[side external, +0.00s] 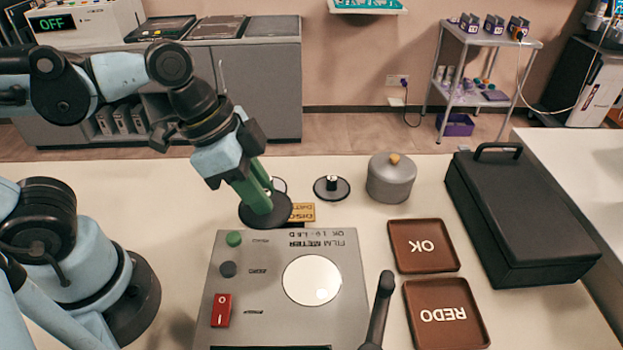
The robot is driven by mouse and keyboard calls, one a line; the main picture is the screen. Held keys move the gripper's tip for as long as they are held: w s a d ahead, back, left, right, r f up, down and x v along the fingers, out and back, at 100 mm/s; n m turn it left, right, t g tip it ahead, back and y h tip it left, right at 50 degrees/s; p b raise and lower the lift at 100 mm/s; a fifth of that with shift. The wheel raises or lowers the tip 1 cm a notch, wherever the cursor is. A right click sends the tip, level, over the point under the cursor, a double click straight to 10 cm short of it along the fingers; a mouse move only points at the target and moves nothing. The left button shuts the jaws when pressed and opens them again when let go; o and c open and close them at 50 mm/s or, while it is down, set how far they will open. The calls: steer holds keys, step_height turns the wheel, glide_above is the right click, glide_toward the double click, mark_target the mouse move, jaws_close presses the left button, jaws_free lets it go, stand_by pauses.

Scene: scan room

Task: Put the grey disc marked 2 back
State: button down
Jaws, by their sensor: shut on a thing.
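My gripper (262,200) has green fingers and points down, shut on a dark grey disc (281,212). The disc is at the back edge of the film meter (340,255); I cannot tell whether it touches the table or is a little above it. Any number on it cannot be read. A second dark disc with a small upright knob (331,188) lies on the table to the right. A pale round thing (279,184) shows partly behind my fingers. A yellow label (302,212) lies just right of the held disc, partly covered.
A grey lidded pot (391,180) stands right of the second disc. Brown OK (447,262) and REDO (479,330) trays lie at the right, beside a black case (520,215). A dark lever (381,305) rises at the front. The table's left back is clear.

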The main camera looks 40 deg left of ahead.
steer(key=w+a+f+n, duration=0.1)
steer(key=a+f, duration=0.1)
steer(key=a, duration=0.4)
steer(key=w+a+f+n, duration=0.1)
steer(key=a+f, duration=0.2)
steer(key=a, duration=0.4)
steer(key=w+a+f+n+t+y, duration=0.1)
steer(key=w+a+f, duration=0.1)
steer(key=a, duration=0.5)
steer(key=shift+a+f, duration=0.25)
steer(key=shift+f, duration=0.4)
steer(key=shift+a+f, duration=0.25)
steer(key=shift+f, duration=1.95)
steer(key=shift+f, duration=0.15)
steer(key=c, duration=1)
jaws_free()
